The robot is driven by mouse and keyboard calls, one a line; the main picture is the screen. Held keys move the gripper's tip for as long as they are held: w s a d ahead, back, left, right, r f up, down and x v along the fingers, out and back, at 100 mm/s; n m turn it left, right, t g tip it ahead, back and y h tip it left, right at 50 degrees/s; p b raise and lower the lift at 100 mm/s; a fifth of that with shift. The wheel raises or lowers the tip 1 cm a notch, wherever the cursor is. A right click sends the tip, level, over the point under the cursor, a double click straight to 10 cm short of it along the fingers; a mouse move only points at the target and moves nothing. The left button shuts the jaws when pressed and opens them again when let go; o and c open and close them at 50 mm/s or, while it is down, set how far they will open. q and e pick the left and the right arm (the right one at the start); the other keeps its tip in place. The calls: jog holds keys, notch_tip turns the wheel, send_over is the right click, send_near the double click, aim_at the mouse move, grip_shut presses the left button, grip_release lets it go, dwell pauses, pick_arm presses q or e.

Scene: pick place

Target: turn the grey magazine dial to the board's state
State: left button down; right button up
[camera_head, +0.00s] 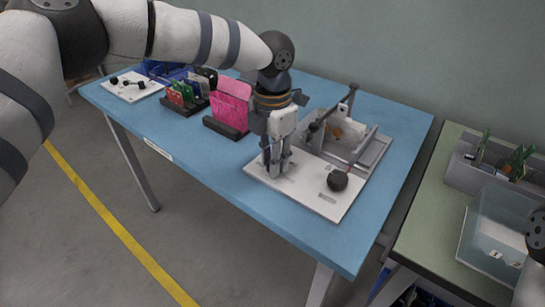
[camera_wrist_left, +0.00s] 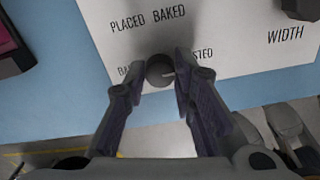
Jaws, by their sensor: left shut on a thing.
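The grey magazine dial (camera_wrist_left: 160,70) is a small round dark knob with a light pointer mark towards the right in the left wrist view. It stands on a white panel (camera_wrist_left: 235,30) printed PLACED, BAKED and WIDTH, with two partly hidden labels beside the dial, one starting BA and one ending STED. My left gripper (camera_wrist_left: 160,84) points down and is shut on the dial, one finger on each side. In the head view the gripper (camera_head: 277,168) is at the left part of the white panel (camera_head: 312,197) and hides the dial. My right gripper is out of view.
A black knob (camera_head: 338,180) stands on the panel's right part. Behind is a grey fixture (camera_head: 372,150) with a raised lever. A pink mesh sheet (camera_head: 230,103) and a rack of coloured boards (camera_head: 184,97) stand left. A clear bin (camera_head: 497,232) is on the right table.

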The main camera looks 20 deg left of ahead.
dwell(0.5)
pick_arm(q)
jog(key=c, duration=1.3)
grip_release()
jog(key=shift+c, duration=0.2)
notch_tip(320, 180, up, 12)
